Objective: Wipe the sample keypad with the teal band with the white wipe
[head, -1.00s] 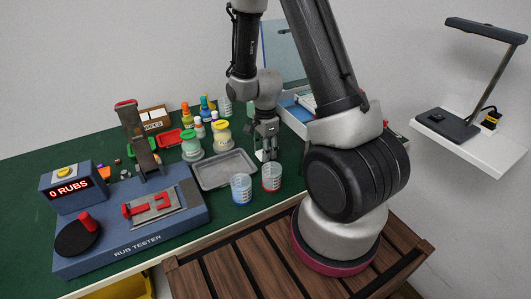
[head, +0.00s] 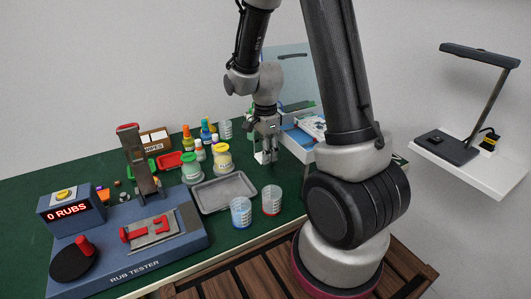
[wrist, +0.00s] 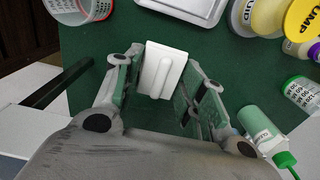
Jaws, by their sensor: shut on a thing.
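My gripper (head: 268,156) is at the back right of the green table, beyond the grey tray. In the wrist view (wrist: 163,84) its fingers are shut on a white block-like piece (wrist: 163,68), which I take to be the white wipe. It has a raised ridge along its middle. In the head view a bit of white (head: 260,157) shows by the fingertips. I cannot make out the keypad with the teal band in either view. The blue rub tester (head: 185,245) stands at the front left, its display reading 0 RUBS.
A grey tray (head: 225,207) lies empty in the middle.

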